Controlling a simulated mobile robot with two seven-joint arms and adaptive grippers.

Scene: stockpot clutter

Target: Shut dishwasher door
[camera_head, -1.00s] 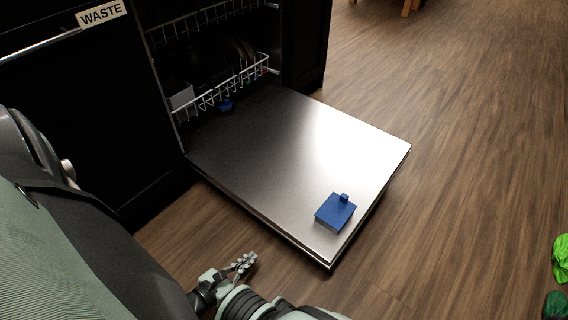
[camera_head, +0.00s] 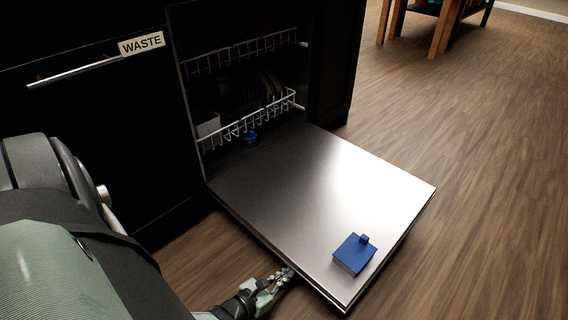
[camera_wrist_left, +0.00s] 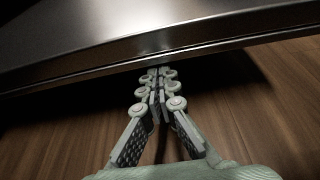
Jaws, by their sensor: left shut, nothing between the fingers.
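The dishwasher door (camera_head: 320,190) is folded down flat and open, its metal inner face up, low over the floor. A blue box-like piece (camera_head: 354,254) with a small tab sits on it near the outer corner. My left gripper (camera_head: 286,273) is shut and empty at the door's near side edge. In the left wrist view its fingertips (camera_wrist_left: 160,74) reach to or just under the lower edge of the door (camera_wrist_left: 150,30). I cannot tell whether they touch it. My right gripper is not in view.
The dishwasher's white racks (camera_head: 250,124) hold dishes inside the dark cabinet. A small blue item (camera_head: 250,138) lies by the door hinge. A cabinet drawer with a handle (camera_head: 75,72) and a WASTE label is at left. The wooden floor (camera_head: 480,180) right of the door is clear.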

